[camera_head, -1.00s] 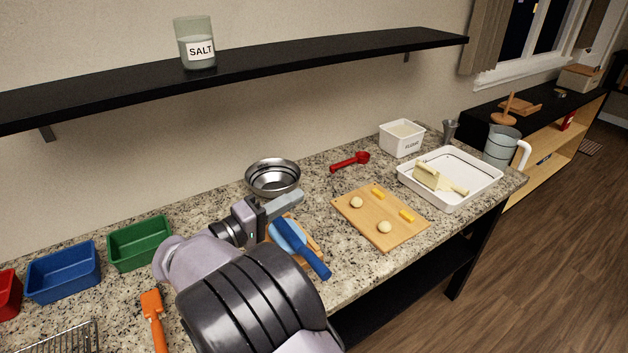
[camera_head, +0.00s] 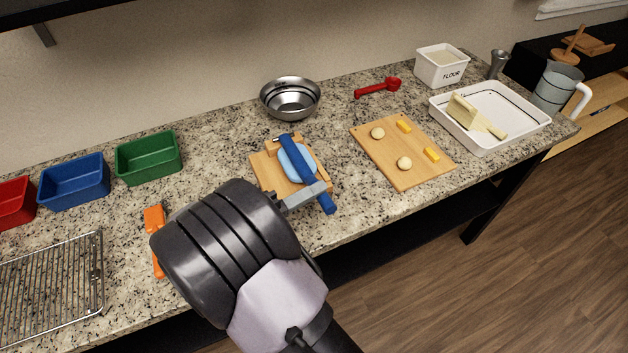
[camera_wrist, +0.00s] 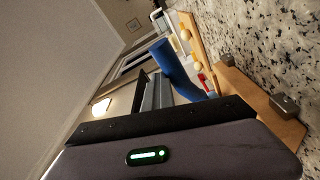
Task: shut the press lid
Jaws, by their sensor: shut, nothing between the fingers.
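The press has a wooden base (camera_head: 263,178) on the counter, a light blue plate (camera_head: 300,160) and a dark blue lid handle (camera_head: 292,153). In the wrist view, the blue handle (camera_wrist: 172,62) stands tilted up, apart from the wooden base (camera_wrist: 255,100), so the lid looks partly open. My gripper (camera_head: 318,189) is shut and empty, at the near side of the press by the handle's front end. In the wrist view, the grey fingers (camera_wrist: 155,92) are beside the handle; I cannot tell whether they touch it. My arm hides some counter in front.
A cutting board (camera_head: 400,170) with dough balls and yellow pieces lies to the right. A steel bowl (camera_head: 291,108) stands behind. An orange-handled tool (camera_head: 154,217), a wire rack (camera_head: 50,290) and coloured bins, including a green one (camera_head: 148,165), are left. A white tray (camera_head: 485,140) is far right.

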